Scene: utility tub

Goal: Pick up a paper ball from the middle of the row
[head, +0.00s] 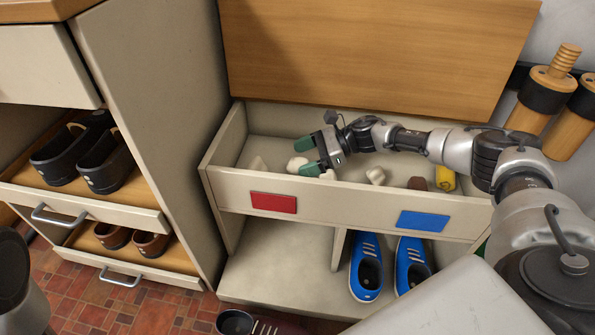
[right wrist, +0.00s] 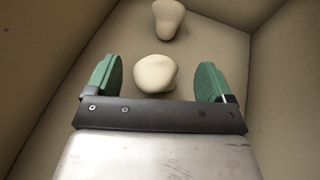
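Several pale, rounded lumps that look like paper balls lie in the open tub compartment (head: 350,196). One pale ball (head: 297,164) is at the fingertips of my right gripper (head: 306,157). In the right wrist view this ball (right wrist: 155,73) sits between the green fingers, with gaps on both sides. My right gripper is open and reaches in from the right. Another pale, pear-shaped lump (right wrist: 168,20) lies beyond it, likely the one at the left end (head: 257,164). More pale lumps lie to the right, one (head: 376,176) clear of the gripper. My left gripper is not in view.
A brown thing (head: 417,183) and a yellow thing (head: 446,180) lie at the compartment's right. Its front wall carries a red label (head: 273,202) and a blue label (head: 423,221). A wooden lid (head: 380,50) stands up behind. Blue shoes (head: 367,268) are below.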

